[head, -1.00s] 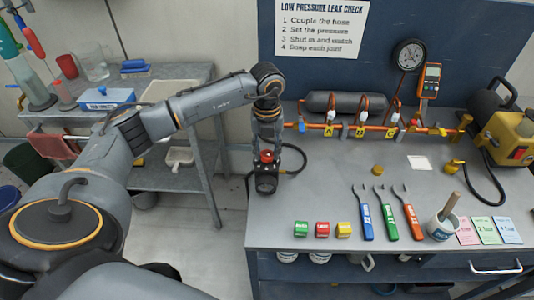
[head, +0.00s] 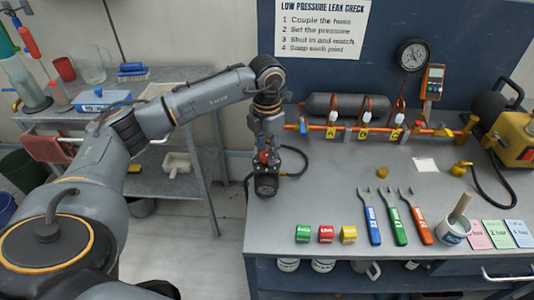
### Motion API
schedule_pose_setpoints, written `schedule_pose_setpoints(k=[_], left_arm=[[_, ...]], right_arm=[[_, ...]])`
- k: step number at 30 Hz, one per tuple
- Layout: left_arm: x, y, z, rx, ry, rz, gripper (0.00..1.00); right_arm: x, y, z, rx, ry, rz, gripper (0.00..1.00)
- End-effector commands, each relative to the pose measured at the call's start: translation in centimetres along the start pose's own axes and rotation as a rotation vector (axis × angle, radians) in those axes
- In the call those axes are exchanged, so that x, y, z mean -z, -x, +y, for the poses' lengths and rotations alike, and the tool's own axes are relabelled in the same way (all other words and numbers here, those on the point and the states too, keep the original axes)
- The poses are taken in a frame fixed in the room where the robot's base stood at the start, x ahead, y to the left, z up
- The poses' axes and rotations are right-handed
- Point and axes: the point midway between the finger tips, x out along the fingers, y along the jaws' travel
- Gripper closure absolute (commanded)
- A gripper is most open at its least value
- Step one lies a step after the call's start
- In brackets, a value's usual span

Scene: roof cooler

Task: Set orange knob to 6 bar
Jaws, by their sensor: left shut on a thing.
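The orange-red knob (head: 264,156) sits on top of a black regulator with a round dial (head: 266,185) at the left edge of the bench. My left gripper (head: 265,148) points down from above and is shut on the knob, hiding much of it. The dial faces the camera below the fingers, but its needle and numbers are too small to read. My right gripper is not in view.
A black hose (head: 297,160) curves behind the regulator. An orange pipe manifold (head: 345,131) with tagged valves runs along the back. Wrenches (head: 397,218), small tape rolls (head: 326,234), a cup (head: 454,231) and coloured cards (head: 497,233) lie along the front. The middle bench is clear.

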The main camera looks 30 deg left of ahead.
Motion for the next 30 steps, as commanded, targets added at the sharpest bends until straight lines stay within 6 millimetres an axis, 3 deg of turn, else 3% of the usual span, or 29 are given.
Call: schedule_pose_setpoints(k=[30], left_arm=[[0.0,-0.1,0.0,-0.002,-0.965,-0.002,0.95]], right_arm=[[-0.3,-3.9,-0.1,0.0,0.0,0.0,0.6]])
